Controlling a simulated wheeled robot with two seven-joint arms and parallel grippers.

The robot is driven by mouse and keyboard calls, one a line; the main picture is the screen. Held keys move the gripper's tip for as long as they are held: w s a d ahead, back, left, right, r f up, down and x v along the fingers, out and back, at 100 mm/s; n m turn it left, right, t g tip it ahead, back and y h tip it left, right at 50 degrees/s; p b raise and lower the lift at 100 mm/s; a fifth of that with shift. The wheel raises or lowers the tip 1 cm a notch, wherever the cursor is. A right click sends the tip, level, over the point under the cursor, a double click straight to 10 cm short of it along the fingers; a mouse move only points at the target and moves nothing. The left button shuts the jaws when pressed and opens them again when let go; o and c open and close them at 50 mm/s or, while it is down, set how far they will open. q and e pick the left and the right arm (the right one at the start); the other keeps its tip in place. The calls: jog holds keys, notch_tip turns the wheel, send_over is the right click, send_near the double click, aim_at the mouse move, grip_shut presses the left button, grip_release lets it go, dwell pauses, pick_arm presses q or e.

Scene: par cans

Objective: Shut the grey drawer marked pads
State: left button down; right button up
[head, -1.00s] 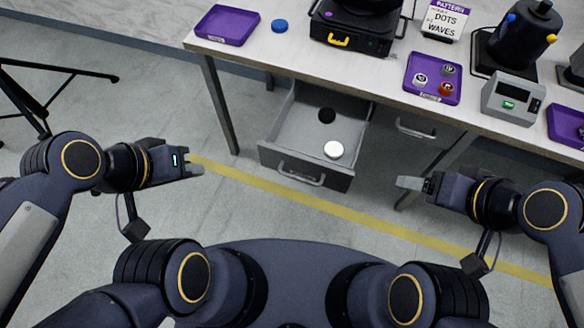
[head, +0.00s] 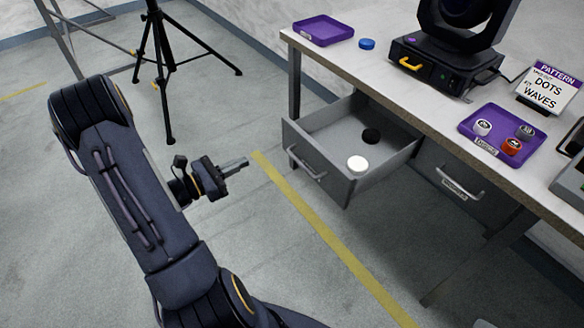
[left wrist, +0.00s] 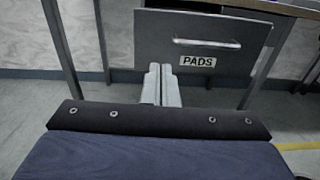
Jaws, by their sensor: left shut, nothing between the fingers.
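My right gripper is not in view.
A second grey drawer (head: 470,205) is shut to the right. On the table (head: 345,65) stand a purple tray (head: 322,30), a blue disc (head: 367,44), a black stage light (head: 435,65), and a purple tray with small pots (head: 490,150). A black tripod (head: 160,75) stands at back left.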

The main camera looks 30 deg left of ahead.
aim_at(291, 139)
pick_arm(q)
jog(key=shift+n+y, duration=0.3)
jog(key=b+x, duration=0.1)
jog(key=x, duration=1.2)
jog(key=shift+w+f, duration=0.1)
jog(key=shift+w, duration=0.3)
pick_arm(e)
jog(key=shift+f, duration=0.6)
